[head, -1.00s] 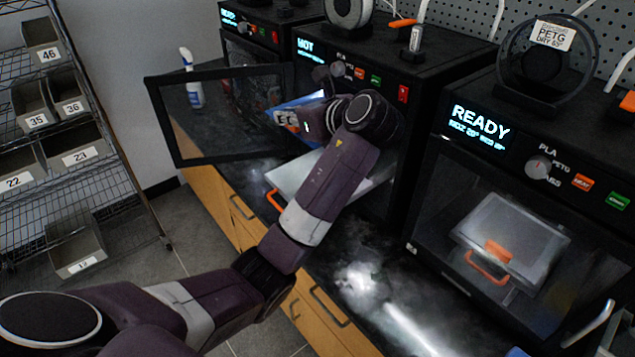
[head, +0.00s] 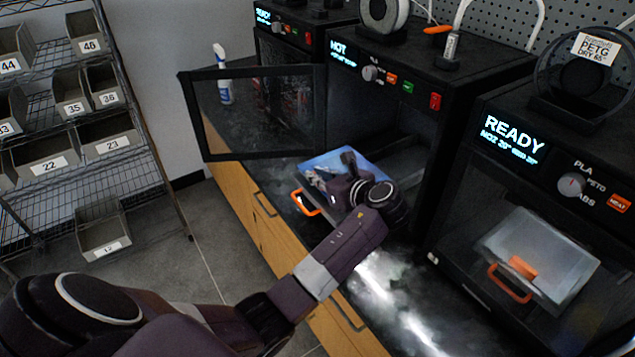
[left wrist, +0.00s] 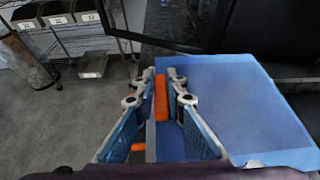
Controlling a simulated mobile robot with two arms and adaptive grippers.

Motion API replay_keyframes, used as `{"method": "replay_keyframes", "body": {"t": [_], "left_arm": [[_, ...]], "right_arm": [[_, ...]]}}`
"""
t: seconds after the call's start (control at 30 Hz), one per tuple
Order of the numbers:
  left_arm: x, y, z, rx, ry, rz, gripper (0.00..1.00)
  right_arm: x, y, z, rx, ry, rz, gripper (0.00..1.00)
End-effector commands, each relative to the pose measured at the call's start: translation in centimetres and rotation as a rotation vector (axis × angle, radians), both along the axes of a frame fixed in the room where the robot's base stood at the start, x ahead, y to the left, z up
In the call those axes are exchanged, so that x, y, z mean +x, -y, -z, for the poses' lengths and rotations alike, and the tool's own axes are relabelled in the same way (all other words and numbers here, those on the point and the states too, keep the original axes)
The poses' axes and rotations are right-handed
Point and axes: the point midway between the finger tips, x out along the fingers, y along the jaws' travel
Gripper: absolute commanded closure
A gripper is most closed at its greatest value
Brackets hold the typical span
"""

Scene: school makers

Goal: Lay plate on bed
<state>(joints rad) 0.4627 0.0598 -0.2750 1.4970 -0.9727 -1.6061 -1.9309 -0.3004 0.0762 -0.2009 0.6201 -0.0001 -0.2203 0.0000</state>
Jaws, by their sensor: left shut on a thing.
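The blue plate (head: 345,163) is over the grey bed of the middle printer, marked HOT. It also shows in the left wrist view (left wrist: 235,105), and looks roughly flat. My left gripper (head: 322,183) is shut on the plate's orange tab (left wrist: 161,98). The bed's orange handle (head: 304,203) sticks out at the front left, below the plate. Most of the bed is hidden by the plate and my arm. I cannot tell whether plate and bed touch. My right gripper is not in view.
The middle printer's door (head: 250,155) stands open to the left. The right printer (head: 510,150), marked READY, is shut with a plate inside. A spray bottle (head: 223,75) stands behind the open door. A wire rack (head: 70,130) with numbered bins is at the left.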

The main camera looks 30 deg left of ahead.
Motion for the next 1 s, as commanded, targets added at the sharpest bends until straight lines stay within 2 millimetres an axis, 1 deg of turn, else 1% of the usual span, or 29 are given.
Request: {"method": "replay_keyframes", "body": {"t": [0.03, 0.17, 0.5, 0.53, 0.67, 0.7, 1.0], "left_arm": [[0.0, 0.0, 1.0, 0.002, -0.005, 0.0, 1.0], [0.0, 0.0, 2.3, 0.0, -0.001, 0.0, 1.0], [0.0, 0.0, 2.5, 0.001, 0.001, 0.001, 1.0], [0.0, 0.0, 2.6, 0.0, -0.001, 0.0, 0.88], [0.0, 0.0, 2.6, 0.0, -0.001, 0.0, 0.74], [0.0, 0.0, 2.6, 0.0, -0.001, 0.0, 0.71], [0.0, 0.0, 2.5, 0.0, 0.0, 0.0, 0.71]], "right_arm": [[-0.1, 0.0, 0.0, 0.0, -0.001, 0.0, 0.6], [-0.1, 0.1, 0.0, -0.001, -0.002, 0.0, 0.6], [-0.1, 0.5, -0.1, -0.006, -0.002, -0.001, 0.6], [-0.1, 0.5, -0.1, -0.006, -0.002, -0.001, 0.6], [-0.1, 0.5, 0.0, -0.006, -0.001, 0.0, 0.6], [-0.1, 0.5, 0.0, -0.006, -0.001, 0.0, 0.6], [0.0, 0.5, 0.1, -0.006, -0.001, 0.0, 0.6]]}}
